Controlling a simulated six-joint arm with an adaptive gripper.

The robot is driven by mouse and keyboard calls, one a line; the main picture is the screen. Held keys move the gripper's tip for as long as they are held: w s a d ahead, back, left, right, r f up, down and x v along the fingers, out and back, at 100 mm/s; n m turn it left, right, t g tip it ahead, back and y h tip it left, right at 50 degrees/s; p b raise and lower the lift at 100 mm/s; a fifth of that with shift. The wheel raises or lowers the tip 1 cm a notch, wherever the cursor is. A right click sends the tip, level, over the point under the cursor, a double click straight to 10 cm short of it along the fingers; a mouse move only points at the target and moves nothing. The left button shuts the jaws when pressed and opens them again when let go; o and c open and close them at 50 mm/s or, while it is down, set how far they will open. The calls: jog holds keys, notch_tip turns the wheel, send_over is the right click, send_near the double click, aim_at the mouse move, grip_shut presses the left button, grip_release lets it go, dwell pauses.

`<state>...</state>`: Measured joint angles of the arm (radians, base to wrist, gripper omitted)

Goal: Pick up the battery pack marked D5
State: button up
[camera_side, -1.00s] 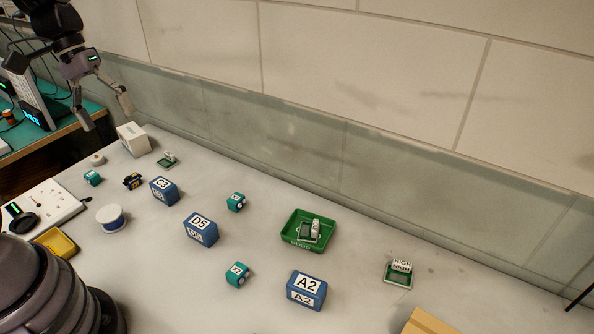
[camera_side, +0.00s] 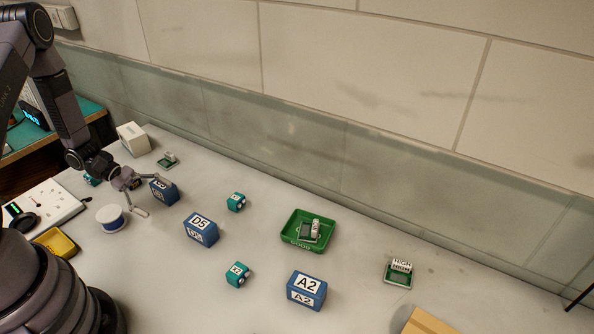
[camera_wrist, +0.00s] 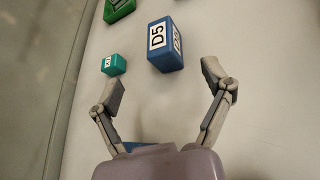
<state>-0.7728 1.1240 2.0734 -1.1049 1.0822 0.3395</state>
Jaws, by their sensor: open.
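The battery pack marked D5 (camera_side: 201,229) is a blue block with white labels, standing on the bench in the middle left of the side view. It also shows in the wrist view (camera_wrist: 164,45), upper centre, beyond the fingertips. My gripper (camera_side: 153,198) is open and empty, to the left of D5 and apart from it. In the wrist view my gripper (camera_wrist: 165,82) has its two fingers spread wide, with D5 ahead of the gap. Another blue pack (camera_side: 163,191) stands behind my gripper and is partly hidden by it.
A blue pack marked A2 (camera_side: 306,290) stands at the front right. Small teal cubes (camera_side: 236,202) (camera_side: 238,274) lie near D5. A green tray (camera_side: 289,236) holds a small part. A white spool (camera_side: 110,218) and a yellow tray (camera_side: 58,241) lie at the left. The wall runs along the back.

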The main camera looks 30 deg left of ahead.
aim_at(196, 221)
jog(key=x, duration=1)
jog(key=shift+w+f, duration=0.1)
jog(key=shift+a, duration=0.1)
jog(key=c, duration=1.4)
jog(key=shift+o, duration=0.2)
